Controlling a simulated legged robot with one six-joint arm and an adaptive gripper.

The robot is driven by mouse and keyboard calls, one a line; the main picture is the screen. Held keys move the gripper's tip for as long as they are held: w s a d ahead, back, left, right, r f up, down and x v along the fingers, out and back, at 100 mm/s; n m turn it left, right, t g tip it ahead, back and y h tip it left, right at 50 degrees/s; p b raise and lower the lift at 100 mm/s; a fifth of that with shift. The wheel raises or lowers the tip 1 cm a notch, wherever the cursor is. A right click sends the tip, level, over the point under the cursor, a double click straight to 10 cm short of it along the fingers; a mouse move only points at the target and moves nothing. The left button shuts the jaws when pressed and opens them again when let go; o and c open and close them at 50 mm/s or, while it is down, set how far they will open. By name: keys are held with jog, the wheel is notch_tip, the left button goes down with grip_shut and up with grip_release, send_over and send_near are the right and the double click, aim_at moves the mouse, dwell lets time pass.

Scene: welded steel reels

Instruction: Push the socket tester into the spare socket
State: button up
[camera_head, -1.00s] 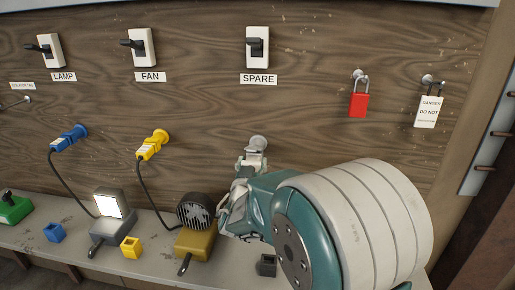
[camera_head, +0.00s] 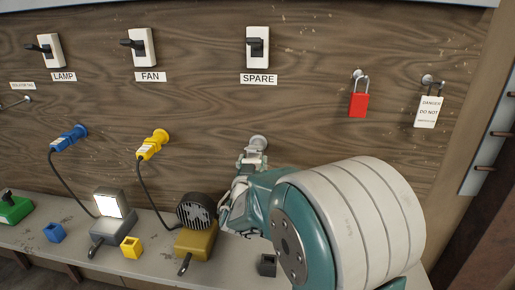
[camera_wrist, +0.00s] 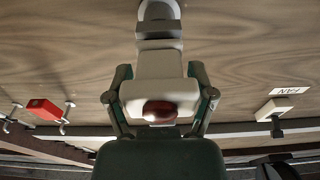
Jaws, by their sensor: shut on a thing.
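The socket tester (camera_wrist: 152,88), a pale body with a dark red lens, sits between the two fingers of my gripper (camera_wrist: 160,72) in the wrist view. My gripper (camera_head: 250,163) is shut on it in the head view, just below the spare socket (camera_head: 258,142). The spare socket, a pale round fitting, also shows at the top of the wrist view (camera_wrist: 159,8). The tester's front end points at it and lines up with it. I cannot tell how deep the tester sits in it. My arm hides part of the tester in the head view.
The SPARE switch (camera_head: 257,47) is above the socket. A yellow plug (camera_head: 152,145) and blue plug (camera_head: 69,139) are in sockets to the left. The fan (camera_head: 196,222) stands close left of my gripper. A red padlock (camera_head: 359,104) and danger tag (camera_head: 427,111) hang right.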

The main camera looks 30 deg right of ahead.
jog(key=shift+w+d, duration=0.1)
jog(key=shift+w, duration=0.1)
jog(key=o, duration=1.3)
jog(key=shift+c, duration=0.2)
jog(key=v, duration=0.7)
dwell(0.5)
